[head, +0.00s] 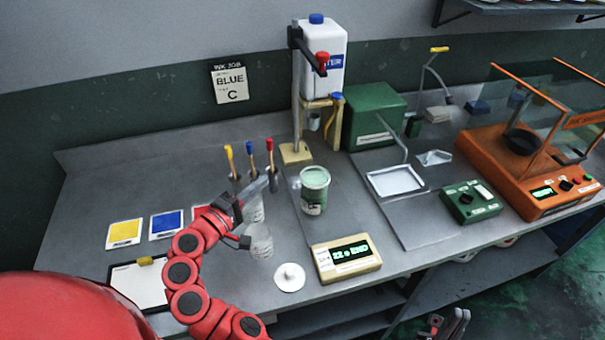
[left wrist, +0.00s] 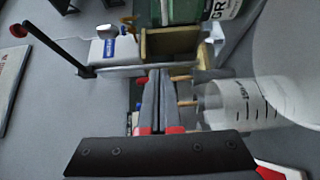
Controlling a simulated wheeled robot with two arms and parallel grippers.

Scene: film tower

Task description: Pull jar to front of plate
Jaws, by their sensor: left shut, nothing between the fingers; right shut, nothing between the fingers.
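The jar (head: 314,190), green above with a label lower down, stands upright on the grey bench, right of the brushes. It seems to stand on a flat grey plate (head: 347,215) whose left edge shows as a thin line; the plate's full outline is unclear. My right gripper (head: 450,324) is shut at the bottom edge, away from the jar.
A beaker (head: 258,240) stands just in front of my left gripper; brushes (head: 252,155) stand behind it. A cream display unit (head: 346,258) and a white lid (head: 290,278) lie in front of the jar.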

